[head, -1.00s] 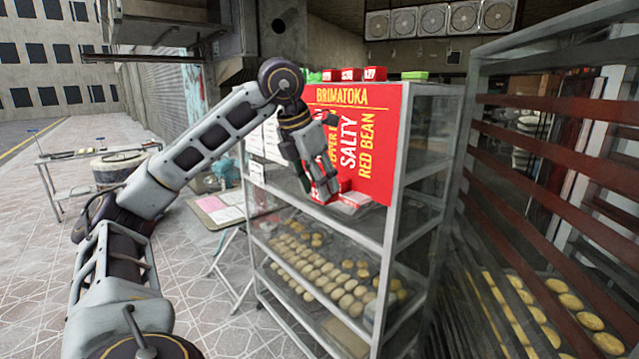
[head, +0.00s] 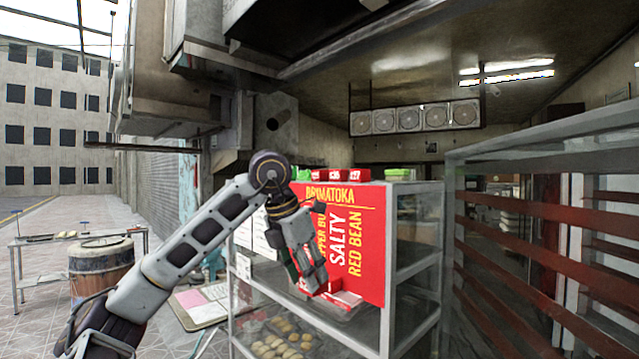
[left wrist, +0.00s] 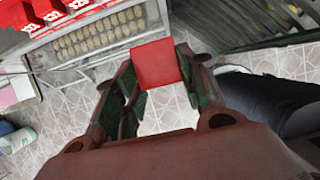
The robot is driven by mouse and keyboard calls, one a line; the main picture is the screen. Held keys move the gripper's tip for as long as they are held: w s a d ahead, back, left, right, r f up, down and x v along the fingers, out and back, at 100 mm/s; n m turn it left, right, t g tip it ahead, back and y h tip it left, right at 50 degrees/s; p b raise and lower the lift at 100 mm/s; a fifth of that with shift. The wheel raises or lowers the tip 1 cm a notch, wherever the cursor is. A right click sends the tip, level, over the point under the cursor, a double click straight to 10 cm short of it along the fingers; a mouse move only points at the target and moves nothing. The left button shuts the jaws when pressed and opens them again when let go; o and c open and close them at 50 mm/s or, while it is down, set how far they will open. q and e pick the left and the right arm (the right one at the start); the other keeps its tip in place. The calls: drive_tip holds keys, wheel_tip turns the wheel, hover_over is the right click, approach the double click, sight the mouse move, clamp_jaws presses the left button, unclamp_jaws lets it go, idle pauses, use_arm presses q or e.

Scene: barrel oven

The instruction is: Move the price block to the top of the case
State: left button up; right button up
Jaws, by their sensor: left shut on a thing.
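My left gripper (head: 314,282) hangs in front of the case (head: 412,280), before its red sign, fingers pointing down. In the left wrist view, the gripper (left wrist: 157,72) is shut on a plain-looking red price block (left wrist: 155,60), held between its fingertips. In the head view the block is hard to tell from the red behind it. On top of the case stand red price blocks (head: 335,175) in a row, with a green block on either side. My right gripper is not in view.
A red sign (head: 358,228) covers the case's front upper part. Trays of buns (head: 275,345) lie on the shelves below. A red-slatted rack (head: 520,260) stands at the right. A barrel (head: 100,265) and table stand at the left.

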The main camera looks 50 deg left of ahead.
use_arm(q)
drive_tip(key=shift+d+r, duration=0.15)
drive_tip(key=shift+r, duration=0.45)
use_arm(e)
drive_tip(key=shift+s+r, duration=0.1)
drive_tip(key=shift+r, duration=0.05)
use_arm(q)
drive_tip(key=shift+d+r, duration=0.15)
drive_tip(key=shift+r, duration=0.15)
drive_tip(key=shift+d+r, duration=0.15)
drive_tip(key=shift+r, duration=0.15)
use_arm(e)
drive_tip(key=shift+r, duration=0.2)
use_arm(q)
drive_tip(key=shift+r, duration=0.1)
drive_tip(key=shift+d+r+p, duration=0.15)
drive_tip(key=shift+r+p, duration=0.15)
drive_tip(key=shift+p, duration=0.05)
drive_tip(key=shift+m, duration=0.3)
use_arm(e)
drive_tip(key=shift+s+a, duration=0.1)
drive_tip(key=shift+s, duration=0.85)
use_arm(q)
drive_tip(key=shift+d+r, duration=0.1)
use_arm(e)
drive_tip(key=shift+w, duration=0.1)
